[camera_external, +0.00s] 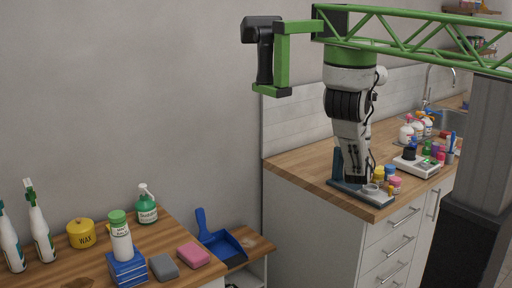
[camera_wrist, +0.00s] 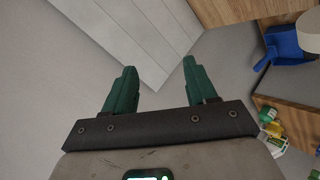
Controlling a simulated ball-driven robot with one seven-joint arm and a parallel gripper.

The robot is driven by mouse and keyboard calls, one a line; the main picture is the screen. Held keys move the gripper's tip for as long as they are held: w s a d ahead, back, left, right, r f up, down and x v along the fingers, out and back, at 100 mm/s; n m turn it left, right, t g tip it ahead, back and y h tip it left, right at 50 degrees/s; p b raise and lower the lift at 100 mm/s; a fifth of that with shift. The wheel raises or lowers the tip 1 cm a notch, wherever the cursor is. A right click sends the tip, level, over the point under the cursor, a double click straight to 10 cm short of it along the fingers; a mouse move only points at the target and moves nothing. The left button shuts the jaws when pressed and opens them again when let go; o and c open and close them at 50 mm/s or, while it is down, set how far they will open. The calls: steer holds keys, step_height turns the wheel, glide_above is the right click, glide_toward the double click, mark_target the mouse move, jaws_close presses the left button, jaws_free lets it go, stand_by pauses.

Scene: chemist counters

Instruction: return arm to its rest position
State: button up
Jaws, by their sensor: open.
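In the wrist view my gripper (camera_wrist: 157,82) shows two dark green fingers, spread well apart, with nothing between them. Its fingers point past a pale grey wall and white panels, and touch nothing that I can see.
The right counter (camera_external: 300,157) carries several small jars and a white scale (camera_external: 416,166). The left counter (camera_external: 185,225) holds bottles, a yellow pot (camera_external: 81,233), blue boxes (camera_external: 128,268) and a pink sponge (camera_external: 193,255). A blue dustpan (camera_external: 222,244) lies on a low shelf between.

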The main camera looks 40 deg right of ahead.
steer(key=s+f+m, duration=0.3)
steer(key=f+m, duration=0.1)
steer(key=f, duration=0.1)
steer(key=w+a+f+n+g+y, duration=0.3)
steer(key=w+a+f, duration=0.6)
steer(key=w+a, duration=0.4)
steer(key=s+a+f+m+b, duration=0.2)
steer(key=a+f+m, duration=0.1)
steer(key=a+f, duration=0.35)
steer(key=s+a+f+m+g+h, duration=0.1)
steer(key=s+a+f+m+g, duration=0.2)
steer(key=s+f, duration=0.6)
steer(key=s+a+f+m+g+h+b, duration=0.1)
steer(key=s+a+f+m+g+h, duration=0.1)
steer(key=s+a+f+m, duration=0.3)
steer(key=s+f+g, duration=0.1)
steer(key=s+f, duration=0.3)
steer(key=s, duration=0.2)
steer(key=shift+a+f+g, duration=0.15)
steer(key=shift+f+g, duration=0.15)
steer(key=shift+f, duration=0.05)
